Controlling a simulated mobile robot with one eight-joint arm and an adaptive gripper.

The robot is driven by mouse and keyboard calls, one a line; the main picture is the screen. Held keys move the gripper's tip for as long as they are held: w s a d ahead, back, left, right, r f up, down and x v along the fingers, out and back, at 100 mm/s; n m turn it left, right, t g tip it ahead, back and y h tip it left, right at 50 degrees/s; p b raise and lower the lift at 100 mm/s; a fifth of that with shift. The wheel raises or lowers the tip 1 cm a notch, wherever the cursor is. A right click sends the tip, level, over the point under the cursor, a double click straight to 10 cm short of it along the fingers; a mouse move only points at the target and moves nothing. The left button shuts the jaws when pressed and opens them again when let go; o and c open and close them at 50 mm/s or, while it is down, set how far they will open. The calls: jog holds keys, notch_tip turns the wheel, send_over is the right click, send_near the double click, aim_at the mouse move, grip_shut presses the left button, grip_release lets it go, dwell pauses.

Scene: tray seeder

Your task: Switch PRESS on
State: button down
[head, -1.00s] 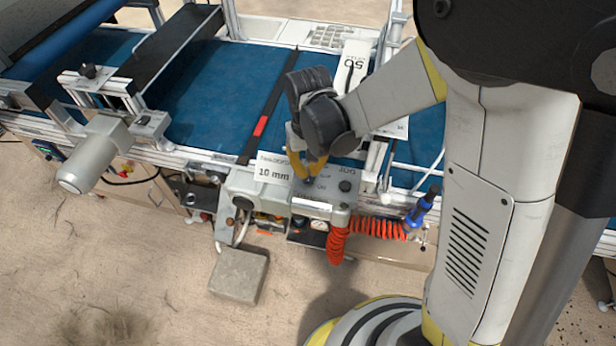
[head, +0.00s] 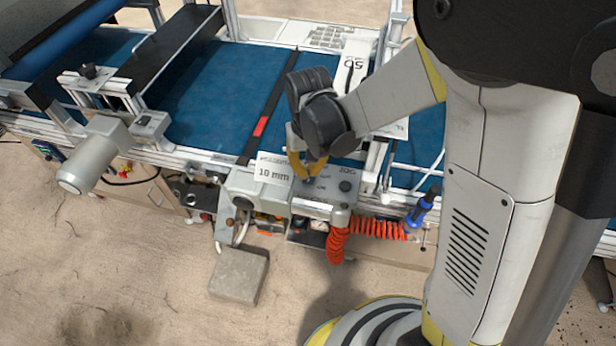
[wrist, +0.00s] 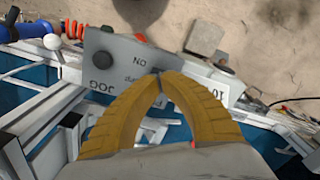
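The grey control panel (head: 327,197) is on the front of the blue-belted machine, and also shows in the wrist view (wrist: 117,50). It bears the printed words "ON" and "JOG" and a round black button (wrist: 103,60), which also shows in the head view (head: 345,186). My gripper (head: 311,177) is over the panel with its yellow fingers pointing down at it. In the wrist view my gripper's fingertips (wrist: 160,76) come together beside the lettering, at a small dark spot. The fingertips hide the switch there, so its position cannot be told.
A white "10 mm" sign (head: 273,172) stands just left of my gripper. A stone block (head: 239,275) lies on the sandy ground in front.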

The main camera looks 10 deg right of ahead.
aim_at(308, 181)
jog(key=shift+f+b, duration=1.7)
jog(key=shift+f, duration=0.2)
dwell(0.6)
jog(key=shift+r, duration=0.1)
jog(key=shift+r+p, duration=2.45)
jog(key=shift+r, duration=1)
jog(key=shift+d+r, duration=0.25)
jog(key=shift+r, duration=0.05)
jog(key=s+d+r+m+t+b, duration=0.2)
jog(key=s+d+r+t+b, duration=0.5)
jog(key=s+d, duration=0.4)
jog(key=shift+d+r+b, duration=0.3)
jog(key=shift+d+r, duration=0.25)
jog(key=shift+d, duration=0.45)
